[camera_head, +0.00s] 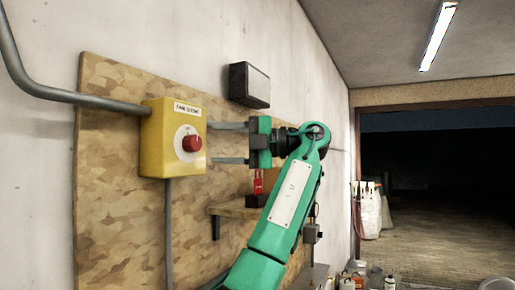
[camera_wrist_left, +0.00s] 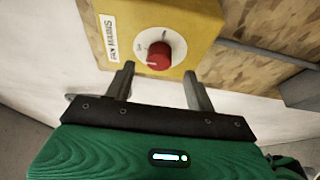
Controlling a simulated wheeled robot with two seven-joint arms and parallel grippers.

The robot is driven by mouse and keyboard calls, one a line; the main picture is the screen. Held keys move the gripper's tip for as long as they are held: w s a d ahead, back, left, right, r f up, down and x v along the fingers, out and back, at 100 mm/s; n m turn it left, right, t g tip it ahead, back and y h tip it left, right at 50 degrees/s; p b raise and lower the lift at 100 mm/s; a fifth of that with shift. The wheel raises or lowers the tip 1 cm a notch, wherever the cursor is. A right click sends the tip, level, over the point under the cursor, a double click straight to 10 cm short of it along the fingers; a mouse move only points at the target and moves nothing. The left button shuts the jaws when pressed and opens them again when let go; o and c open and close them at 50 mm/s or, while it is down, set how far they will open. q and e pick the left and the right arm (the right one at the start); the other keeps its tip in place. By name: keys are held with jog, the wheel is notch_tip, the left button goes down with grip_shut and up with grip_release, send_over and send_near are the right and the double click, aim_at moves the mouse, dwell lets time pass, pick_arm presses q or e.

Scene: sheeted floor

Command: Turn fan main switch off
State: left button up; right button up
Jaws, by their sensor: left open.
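The fan main switch is a yellow box (camera_head: 158,150) with a red knob (camera_head: 192,143) on a pale round plate, mounted on a wooden board on the left wall. A white label sits above the knob. In the left wrist view the yellow box (camera_wrist_left: 190,20) and the red knob (camera_wrist_left: 159,55) show just beyond the fingers. My left gripper (camera_head: 229,143) is open and empty, its two grey fingers pointing at the box from the right, apart from the knob. In the left wrist view the left gripper's fingers (camera_wrist_left: 158,88) lie either side of the knob's line. My right gripper is not in view.
Grey conduit (camera_head: 75,97) runs into the box from the left, and another pipe (camera_head: 168,230) leaves below. A dark box (camera_head: 249,85) hangs above my left gripper. A dark doorway (camera_head: 440,160) opens at right.

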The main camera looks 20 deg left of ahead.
pick_arm(q)
jog(key=v, duration=0.9)
jog(key=shift+d, duration=0.1)
dwell(0.3)
